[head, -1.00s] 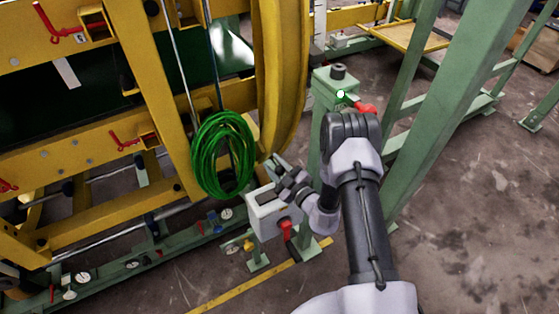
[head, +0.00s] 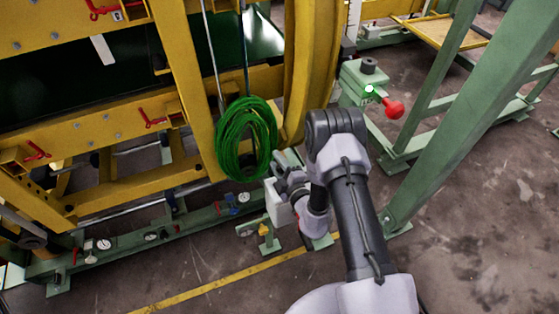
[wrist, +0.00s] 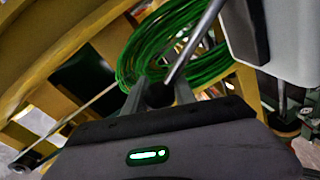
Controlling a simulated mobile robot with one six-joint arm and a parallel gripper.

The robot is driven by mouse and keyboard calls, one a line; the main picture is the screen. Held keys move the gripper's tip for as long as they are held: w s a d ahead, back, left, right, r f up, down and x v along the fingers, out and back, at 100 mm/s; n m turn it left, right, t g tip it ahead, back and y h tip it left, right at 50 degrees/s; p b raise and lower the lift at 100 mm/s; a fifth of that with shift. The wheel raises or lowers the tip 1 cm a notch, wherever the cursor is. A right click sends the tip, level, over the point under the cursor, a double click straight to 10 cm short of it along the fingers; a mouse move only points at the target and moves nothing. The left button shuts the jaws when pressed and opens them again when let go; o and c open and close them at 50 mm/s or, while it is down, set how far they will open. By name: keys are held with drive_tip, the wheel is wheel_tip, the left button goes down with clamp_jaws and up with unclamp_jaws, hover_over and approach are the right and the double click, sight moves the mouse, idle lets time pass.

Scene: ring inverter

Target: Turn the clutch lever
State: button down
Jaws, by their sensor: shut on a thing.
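The clutch lever shows in the wrist view as a thin metal rod (wrist: 197,40) with a dark round knob (wrist: 158,95) at its end. My gripper (wrist: 158,88) is shut on that knob, one finger on each side. The rod runs from it to the upper right. The lever cannot be made out there. A pale box (head: 277,204) below my gripper is partly hidden by my arm.
A green hose coil (head: 247,138) hangs close beside my gripper, on the yellow frame (head: 185,85). A green post box (head: 362,82) with a red knob (head: 393,108) stands right of my elbow. A slanted green beam (head: 480,95) is further right. Floor is open at lower right.

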idle(0.4)
drive_tip(key=c, duration=1)
unclamp_jaws()
drive_tip(key=shift+c, duration=0.2)
